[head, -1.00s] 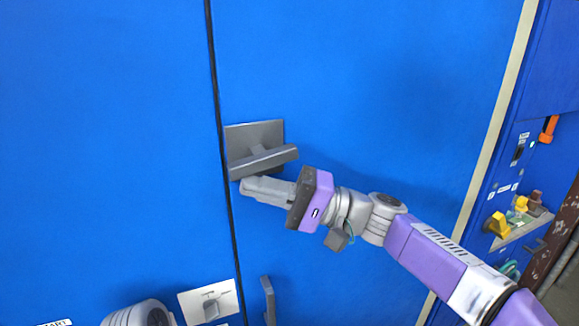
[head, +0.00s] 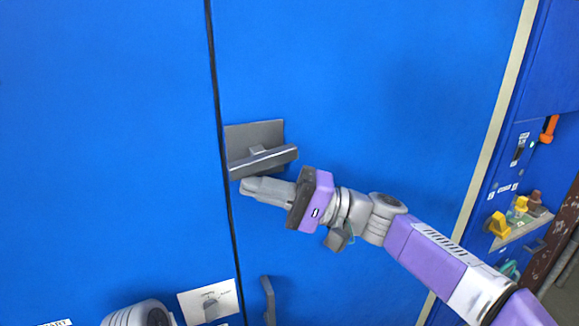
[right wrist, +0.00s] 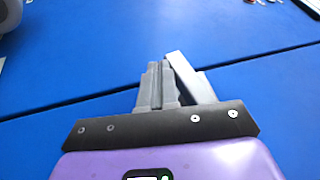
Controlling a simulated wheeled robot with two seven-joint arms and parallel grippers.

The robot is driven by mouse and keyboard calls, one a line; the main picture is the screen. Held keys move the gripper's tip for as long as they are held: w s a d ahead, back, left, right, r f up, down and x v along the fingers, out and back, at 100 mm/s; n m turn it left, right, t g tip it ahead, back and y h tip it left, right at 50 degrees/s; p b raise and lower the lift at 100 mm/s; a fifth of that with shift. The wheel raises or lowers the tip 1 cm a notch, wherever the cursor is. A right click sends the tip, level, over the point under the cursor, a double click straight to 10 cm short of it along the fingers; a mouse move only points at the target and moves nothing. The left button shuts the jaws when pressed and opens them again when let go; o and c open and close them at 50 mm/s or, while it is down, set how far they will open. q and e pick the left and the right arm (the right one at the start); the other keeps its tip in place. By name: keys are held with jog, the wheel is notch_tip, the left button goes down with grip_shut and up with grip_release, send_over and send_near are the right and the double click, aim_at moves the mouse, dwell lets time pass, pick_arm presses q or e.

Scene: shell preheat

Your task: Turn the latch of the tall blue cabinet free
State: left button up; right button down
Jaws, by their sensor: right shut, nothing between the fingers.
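The latch of the tall blue cabinet (head: 370,90) is a grey bar (head: 275,158) standing out from a dark grey square plate (head: 240,136), right of the dark door seam. The bar lies nearly level, its right end a little higher. My right gripper (head: 245,186) is shut and empty, just below the bar's left part. In the right wrist view the shut fingers (right wrist: 158,85) are beside the slanted grey bar (right wrist: 188,75); I cannot tell whether they touch. My left gripper is not in view.
A grey upright handle (head: 268,300) stands below, beside a white label (head: 208,301). Yellow knobs (head: 497,224) and an orange handle (head: 549,128) are on the blue panel at the far right. The door around the latch is clear.

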jog(key=shift+f, duration=0.1)
dwell(0.3)
jog(key=d+f+b, duration=0.2)
jog(key=d+f, duration=0.5)
jog(key=d, duration=0.3)
jog(key=shift+w+b, duration=0.25)
jog(key=shift+b, duration=0.15)
